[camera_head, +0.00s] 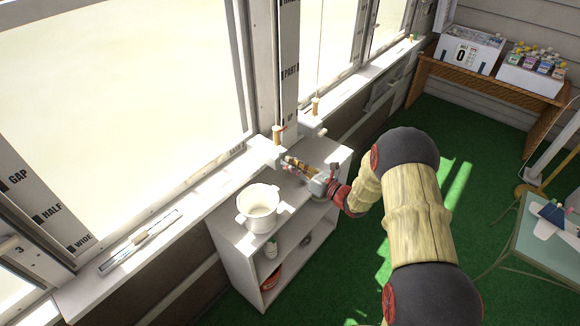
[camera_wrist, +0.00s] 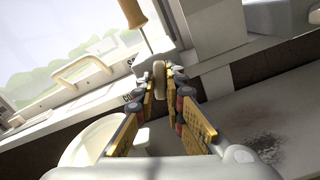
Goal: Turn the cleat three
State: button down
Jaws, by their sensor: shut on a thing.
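My gripper (camera_head: 287,160) reaches over the white shelf to the window sill. In the wrist view its yellow-padded fingers (camera_wrist: 160,82) are closed around a small beige, rounded piece that looks like a cleat (camera_wrist: 159,72). The piece stands roughly upright between the fingertips, in front of a pale block at the sill. Its number cannot be read. In the head view the fingers largely hide it. A digit 3 shows on the window frame at far left (camera_head: 19,249), well away from my gripper.
A white two-handled pot (camera_head: 260,210) stands on the white shelf (camera_head: 226,238), just below my gripper. Wooden-handled pegs (camera_head: 277,134) (camera_head: 315,106) stand along the sill. A wooden bench (camera_head: 430,72) with boxes is at the back right.

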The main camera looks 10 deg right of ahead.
jog(key=shift+s+f+n+b, duration=0.15)
jog(key=shift+n+b, duration=0.5)
jog(key=shift+n, duration=1.55)
jog(key=c, duration=1.8)
grip_release()
jog(key=shift+c, duration=0.2)
jog(key=v, duration=1.1)
jog(key=shift+s+d, duration=0.25)
jog(key=shift+s, duration=0.05)
